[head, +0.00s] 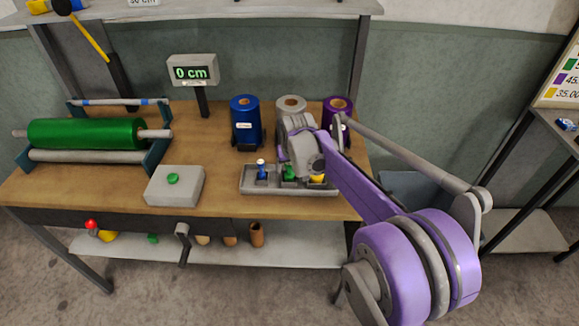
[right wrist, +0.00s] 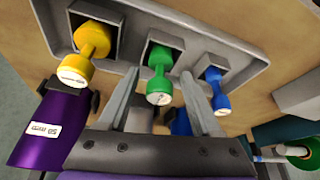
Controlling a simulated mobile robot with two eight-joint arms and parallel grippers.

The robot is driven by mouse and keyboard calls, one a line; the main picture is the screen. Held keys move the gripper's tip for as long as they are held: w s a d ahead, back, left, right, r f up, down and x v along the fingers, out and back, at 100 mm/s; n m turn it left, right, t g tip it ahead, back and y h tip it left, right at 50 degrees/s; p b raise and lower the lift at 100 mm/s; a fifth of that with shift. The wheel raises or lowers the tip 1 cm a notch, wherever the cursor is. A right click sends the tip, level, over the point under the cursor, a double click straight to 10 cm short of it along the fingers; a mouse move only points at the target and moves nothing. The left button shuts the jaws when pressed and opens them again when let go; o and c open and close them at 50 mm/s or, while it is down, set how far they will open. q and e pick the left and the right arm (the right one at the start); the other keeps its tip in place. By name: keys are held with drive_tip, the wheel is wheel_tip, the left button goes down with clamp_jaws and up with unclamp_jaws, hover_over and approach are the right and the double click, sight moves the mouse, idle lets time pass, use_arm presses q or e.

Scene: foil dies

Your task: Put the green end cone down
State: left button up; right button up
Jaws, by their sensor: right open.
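The green end cone (head: 289,173) stands in the middle socket of a grey tray (head: 245,188) on the bench. In the right wrist view the green end cone (right wrist: 159,75) shows between the two fingers of my right gripper (right wrist: 159,82). The fingers are apart, with a gap visible on each side of it. In the head view my right gripper (head: 291,160) is over the tray, its fingers partly hidden by the wrist. A blue cone (right wrist: 214,88) and a yellow cone (right wrist: 88,50) stand in the sockets on either side. My left gripper is not in view.
Blue (head: 245,118), silver (head: 291,104) and purple (head: 338,105) foil rolls stand behind the tray. A grey box with a green button (head: 173,179) is left of it. A green roll (head: 85,133) lies on a roller stand further left. A display (head: 192,72) reads 0 cm.

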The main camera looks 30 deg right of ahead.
drive_tip(key=shift+r, duration=0.1)
drive_tip(key=p+v, duration=0.1)
drive_tip(key=v, duration=1.1)
drive_tip(key=s+a+f+n, duration=0.1)
drive_tip(key=s+a+f, duration=0.3)
drive_tip(key=s, duration=0.4)
drive_tip(key=s+a+f+n+y, duration=0.1)
drive_tip(key=s+a+f, duration=0.4)
drive_tip(key=s, duration=0.3)
drive_tip(key=s+a+f+n, duration=0.1)
drive_tip(key=s+a+f, duration=0.3)
drive_tip(key=s, duration=0.5)
drive_tip(key=shift+a+f+t, duration=0.3)
drive_tip(key=shift+f+t, duration=0.1)
drive_tip(key=shift+f, duration=0.1)
